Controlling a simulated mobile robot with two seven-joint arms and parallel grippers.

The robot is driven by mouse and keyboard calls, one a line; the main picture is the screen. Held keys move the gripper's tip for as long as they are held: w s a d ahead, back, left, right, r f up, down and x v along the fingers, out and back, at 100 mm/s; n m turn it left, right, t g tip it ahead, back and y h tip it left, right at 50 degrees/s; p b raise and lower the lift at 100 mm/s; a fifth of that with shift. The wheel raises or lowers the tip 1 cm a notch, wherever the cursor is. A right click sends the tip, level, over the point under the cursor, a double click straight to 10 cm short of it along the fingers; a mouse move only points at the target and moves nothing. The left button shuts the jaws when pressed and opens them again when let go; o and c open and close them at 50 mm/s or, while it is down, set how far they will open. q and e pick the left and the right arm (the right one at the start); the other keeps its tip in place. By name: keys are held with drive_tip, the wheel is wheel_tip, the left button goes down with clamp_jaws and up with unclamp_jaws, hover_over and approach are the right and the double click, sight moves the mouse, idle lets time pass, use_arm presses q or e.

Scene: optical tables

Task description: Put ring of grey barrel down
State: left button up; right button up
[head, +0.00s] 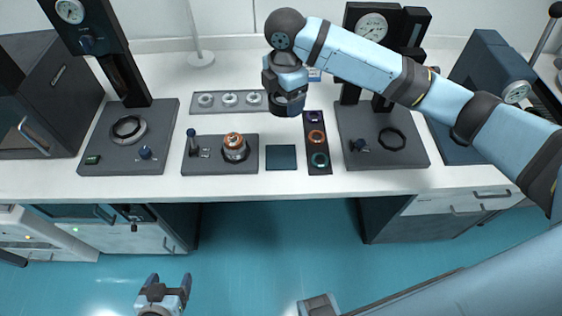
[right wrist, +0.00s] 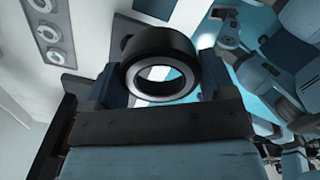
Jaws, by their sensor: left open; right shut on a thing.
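My right gripper (head: 287,92) is above the back part of the bench, shut on a dark ring. In the right wrist view the ring (right wrist: 158,45) sits between the two fingers, its hollow middle and pale inner face towards the camera. In the head view the gripper mostly hides it. My left gripper (head: 164,293) is open and empty, low in front of the bench. A copper-topped barrel (head: 234,146) stands upright on a dark fixture plate (head: 203,168). I cannot tell which part is the grey barrel.
A grey strip with three round seats (head: 229,100) lies behind the fixture. A dark square pad (head: 281,158) and a black strip with purple, orange and green rings (head: 318,167) lie in front of my right gripper. Gauge stands (head: 128,128) (head: 410,150) flank them.

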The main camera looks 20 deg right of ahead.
drive_tip(key=shift+w+a+f+n, duration=0.25)
drive_tip(key=shift+f+n, duration=0.1)
drive_tip(key=shift+n, duration=0.45)
hover_over(281, 156)
wheel_tip(281, 156, down, 16)
drive_tip(key=shift+r, duration=0.2)
drive_tip(key=shift+f, duration=2.05)
drive_tip(key=shift+f, duration=0.1)
drive_tip(key=o, duration=1.1)
drive_tip(key=shift+c, duration=0.2)
drive_tip(key=shift+r, duration=0.45)
wheel_tip(281, 156, up, 11)
drive_tip(key=shift+r, duration=0.2)
drive_tip(key=shift+f, duration=0.1)
